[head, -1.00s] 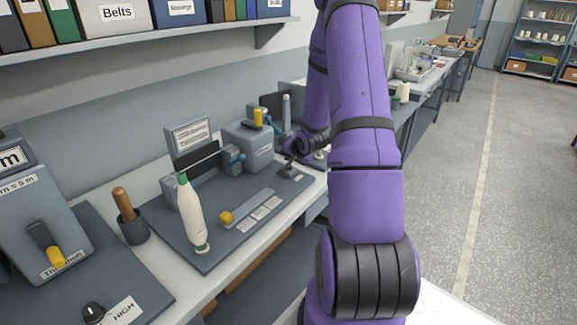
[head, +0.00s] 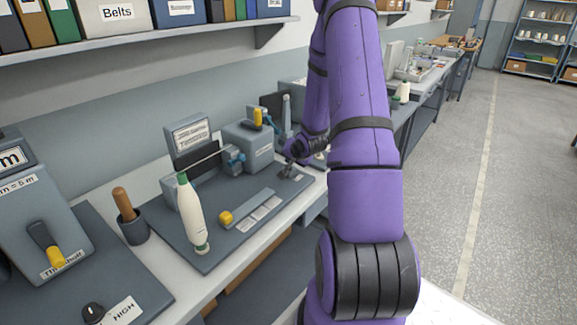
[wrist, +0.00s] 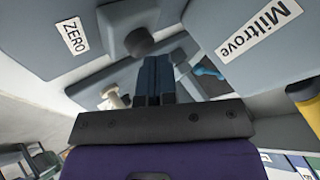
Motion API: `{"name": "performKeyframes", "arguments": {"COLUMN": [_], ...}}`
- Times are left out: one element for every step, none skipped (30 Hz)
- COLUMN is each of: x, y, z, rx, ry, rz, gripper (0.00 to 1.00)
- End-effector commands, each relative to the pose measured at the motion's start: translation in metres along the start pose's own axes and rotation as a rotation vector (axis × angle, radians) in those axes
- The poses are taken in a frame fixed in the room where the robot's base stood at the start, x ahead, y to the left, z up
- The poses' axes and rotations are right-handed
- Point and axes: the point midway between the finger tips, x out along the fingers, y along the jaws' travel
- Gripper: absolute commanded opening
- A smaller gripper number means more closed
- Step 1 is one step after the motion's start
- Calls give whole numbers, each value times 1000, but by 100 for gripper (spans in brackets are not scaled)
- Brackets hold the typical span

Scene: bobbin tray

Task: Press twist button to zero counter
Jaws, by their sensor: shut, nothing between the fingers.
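A dark round button (wrist: 139,42) sits on a grey raised base beside a white ZERO label (wrist: 72,36) in the wrist view. The closed fingers of my gripper (wrist: 158,62) point toward it, with their tips just below and right of it in the picture. I cannot tell whether they touch it. In the head view my gripper (head: 285,147) is at the right side of the grey twist tester box (head: 245,150), which has a yellow lever (head: 258,116) on top. The button is hidden in the head view, and no counter reading is legible.
A white bobbin with a green tip (head: 192,218) stands on the dark board (head: 190,247), near a yellow knob (head: 226,217). A cup with a wooden handle (head: 133,229) stands left. A shelf (head: 150,41) runs above.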

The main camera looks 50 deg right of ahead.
Motion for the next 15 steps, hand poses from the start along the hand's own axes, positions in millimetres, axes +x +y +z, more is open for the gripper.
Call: {"name": "performKeyframes", "arguments": {"x": [0, 1, 1, 1, 2, 2, 2, 2, 2, 3, 3, 3, 4, 4, 4], "y": [0, 0, 1, 1, 1, 1, 2, 2, 2, 2, 2, 2, 3, 3, 3], "z": [0, 1, 1, 1, 1, 1, 2, 2, 2, 2, 2, 3, 3, 3, 3], "rx": [0, 0, 0, 0, 0, 0, 0, 0, 0, 0, 0, 0, 0, 0, 0], "ry": [0, 0, 0, 0, 0, 0, -1, -1, -1, -1, -1, -1, -1, -1, 0], "rz": [0, 0, 0, 0, 0, 0, 0, 0, 0, 0, 0, 0, 0, 0, 0], "gripper": [0, 0, 0, 0, 0, 0, 0, 0, 0, 0, 0, 0, 0, 0, 0]}}
